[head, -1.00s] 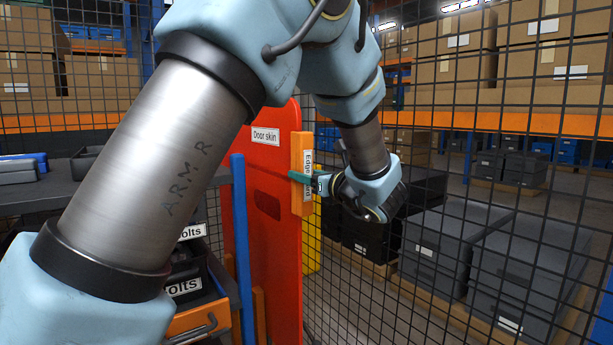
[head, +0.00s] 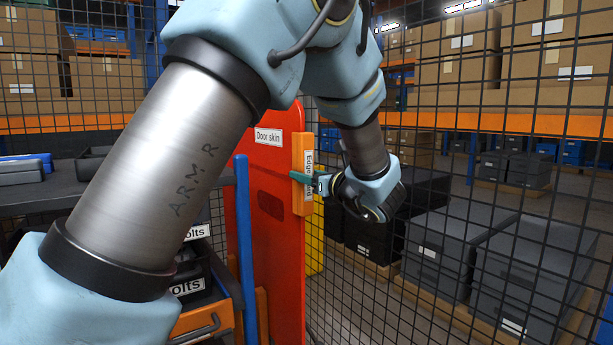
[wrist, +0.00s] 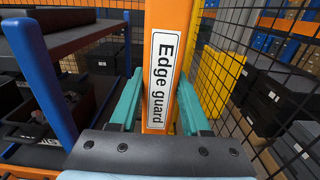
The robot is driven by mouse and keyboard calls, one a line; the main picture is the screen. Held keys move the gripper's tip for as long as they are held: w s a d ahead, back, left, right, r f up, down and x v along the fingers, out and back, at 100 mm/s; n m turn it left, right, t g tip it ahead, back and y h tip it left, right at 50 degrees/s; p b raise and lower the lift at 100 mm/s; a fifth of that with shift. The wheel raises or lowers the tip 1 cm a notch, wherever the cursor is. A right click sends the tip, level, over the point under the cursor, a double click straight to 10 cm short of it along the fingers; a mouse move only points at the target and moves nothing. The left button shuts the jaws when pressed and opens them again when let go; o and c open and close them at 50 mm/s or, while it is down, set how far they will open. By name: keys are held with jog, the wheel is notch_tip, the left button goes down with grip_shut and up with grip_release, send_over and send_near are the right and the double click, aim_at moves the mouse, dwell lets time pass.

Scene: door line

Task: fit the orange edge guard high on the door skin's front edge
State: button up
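The orange edge guard (head: 298,197) is an upright bar with a white label, high at the front edge of the red door skin (head: 270,180) in the head view. I cannot tell whether it is fully seated on that edge. In the wrist view the edge guard (wrist: 168,20) fills the middle and hides the door behind it. My gripper (head: 307,179) has one teal finger on each side of the guard at about mid-height. In the wrist view my gripper (wrist: 160,85) has its fingertips against the guard's two sides.
A mesh fence (head: 490,200) runs close on the right, with dark crates (head: 455,235) beyond it. A blue post (head: 243,240) and bins labelled bolts (head: 188,285) stand left of the door. A yellow post (wrist: 215,85) shows right of the guard in the wrist view.

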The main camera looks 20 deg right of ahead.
jog(key=o, duration=0.6)
jog(key=shift+c, duration=0.2)
jog(key=s+d+b, duration=0.2)
jog(key=s, duration=0.8)
jog(key=shift+s, duration=0.3)
